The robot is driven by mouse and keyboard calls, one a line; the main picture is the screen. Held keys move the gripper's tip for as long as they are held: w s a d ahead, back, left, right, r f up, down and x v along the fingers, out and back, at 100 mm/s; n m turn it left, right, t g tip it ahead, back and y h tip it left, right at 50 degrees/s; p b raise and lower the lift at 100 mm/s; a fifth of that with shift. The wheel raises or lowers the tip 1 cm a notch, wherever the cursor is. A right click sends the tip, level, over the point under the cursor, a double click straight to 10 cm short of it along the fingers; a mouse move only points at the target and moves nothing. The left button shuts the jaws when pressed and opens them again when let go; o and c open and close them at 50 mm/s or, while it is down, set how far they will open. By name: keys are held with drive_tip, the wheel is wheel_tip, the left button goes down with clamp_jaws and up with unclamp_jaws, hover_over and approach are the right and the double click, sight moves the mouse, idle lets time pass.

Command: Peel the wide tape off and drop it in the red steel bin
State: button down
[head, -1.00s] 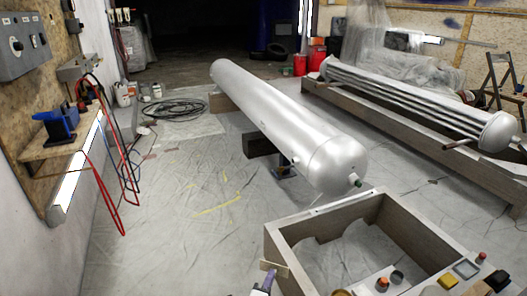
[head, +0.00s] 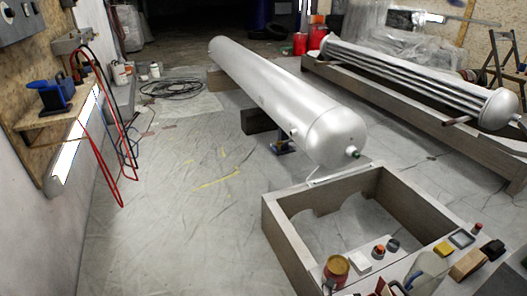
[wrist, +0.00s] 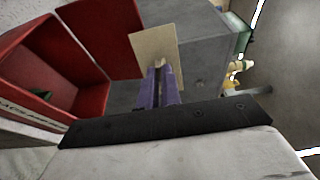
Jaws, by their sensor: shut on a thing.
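In the wrist view my gripper (wrist: 160,72) has its purple fingers shut on a flat, square beige piece (wrist: 153,45), which looks like the wide tape. The piece stands up beyond the fingertips. An open red bin (wrist: 92,98) is to the left of the fingers, with a red panel (wrist: 103,32) beside it that may be its lid. A small dark green thing (wrist: 42,95) shows inside the bin. The beige piece is to the right of the bin's opening, not over it. My gripper is outside the head view.
A long silver tank (head: 275,95) lies on supports on the sheeted floor. A grey frame (head: 285,240) stands in front of it, with cans and small items at the lower right. A tube bundle (head: 410,75) lies behind. Open floor (head: 170,235) is at the left.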

wheel_tip(320, 180, down, 6)
drive_tip(key=b, duration=0.5)
drive_tip(key=shift+s+d+g, duration=0.25)
drive_tip(key=shift+s+g, duration=0.05)
drive_tip(key=c, duration=1.5)
unclamp_jaws()
drive_tip(key=a, duration=0.4)
drive_tip(key=s+a, duration=0.1)
drive_tip(key=a, duration=0.8)
drive_tip(key=shift+s+a, duration=0.15)
drive_tip(key=shift+a, duration=0.25)
drive_tip(key=shift+r, duration=0.1)
